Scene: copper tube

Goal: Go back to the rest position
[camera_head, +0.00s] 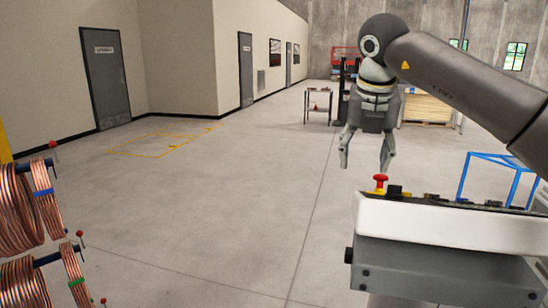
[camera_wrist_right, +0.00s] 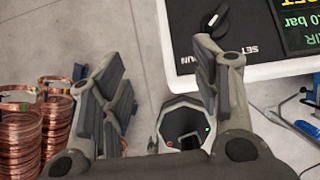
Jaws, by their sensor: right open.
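My right gripper (camera_head: 365,166) hangs from the arm that comes in from the right, pointing down, with its two fingers spread apart. It is open and nothing shows between its fingers. It is in the air, and in the picture its fingertips are just left of and above the red button (camera_head: 380,181) on the white-and-grey machine (camera_head: 440,222). In the right wrist view the fingers of this gripper (camera_wrist_right: 160,95) are apart too, with floor and a dark polygonal part between them. My left gripper is not in view.
Copper tube coils (camera_head: 18,212) hang on pegs at the left edge; stacked coils (camera_wrist_right: 18,135) show in the right wrist view. A panel (camera_wrist_right: 250,45) with a black knob lies beside the fingers there. A blue frame (camera_head: 490,175) stands at right. The middle floor is clear.

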